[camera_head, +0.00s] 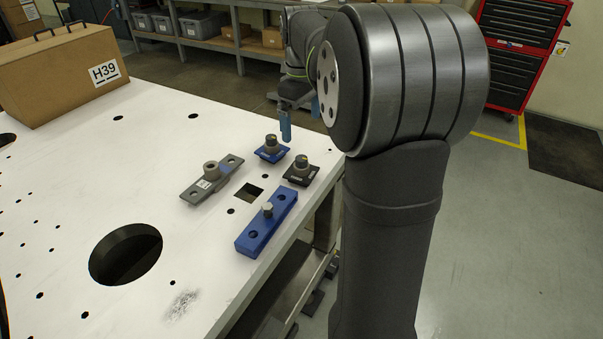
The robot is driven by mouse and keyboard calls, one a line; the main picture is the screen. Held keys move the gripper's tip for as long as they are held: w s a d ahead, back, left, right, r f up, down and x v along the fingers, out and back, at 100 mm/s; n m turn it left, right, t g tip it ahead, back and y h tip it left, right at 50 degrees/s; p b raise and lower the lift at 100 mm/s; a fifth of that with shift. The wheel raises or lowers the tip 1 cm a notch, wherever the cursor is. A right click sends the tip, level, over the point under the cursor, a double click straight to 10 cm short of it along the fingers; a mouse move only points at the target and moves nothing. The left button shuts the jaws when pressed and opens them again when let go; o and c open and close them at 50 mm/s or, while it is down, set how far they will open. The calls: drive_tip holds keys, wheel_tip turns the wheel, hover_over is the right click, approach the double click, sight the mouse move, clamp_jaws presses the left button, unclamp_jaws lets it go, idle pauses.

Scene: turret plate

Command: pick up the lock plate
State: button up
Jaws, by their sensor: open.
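No part's label can be read as a lock plate, so I cannot tell which one it is. A blue square plate with a dark knob (268,155) lies on the white table, with a black square plate with a similar knob (302,178) to its right and nearer. A grey bar with a raised round boss (225,172) lies to the left. A blue block with an upright bolt (258,235) lies at the table's near right edge. My gripper (299,122), with blue fingers, is open and empty beyond the blue square plate. My arm partly hides it.
The white table (70,185) has a square hole (248,193), a large round hole (126,254) and several small holes. A brown box marked H39 (55,80) stands at the back left. The table's right edge is close to the parts. The table's middle left is clear.

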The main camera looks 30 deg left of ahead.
sight(302, 158)
wheel_tip(302, 158, down, 10)
drive_tip(key=shift+w+r, duration=0.1)
drive_tip(key=f, duration=0.5)
drive_tip(key=shift+w+a+f, duration=0.1)
drive_tip(key=shift+w+a, duration=0.15)
drive_tip(key=shift+w, duration=0.1)
drive_tip(key=c, duration=1.3)
drive_tip(key=shift+o, duration=0.2)
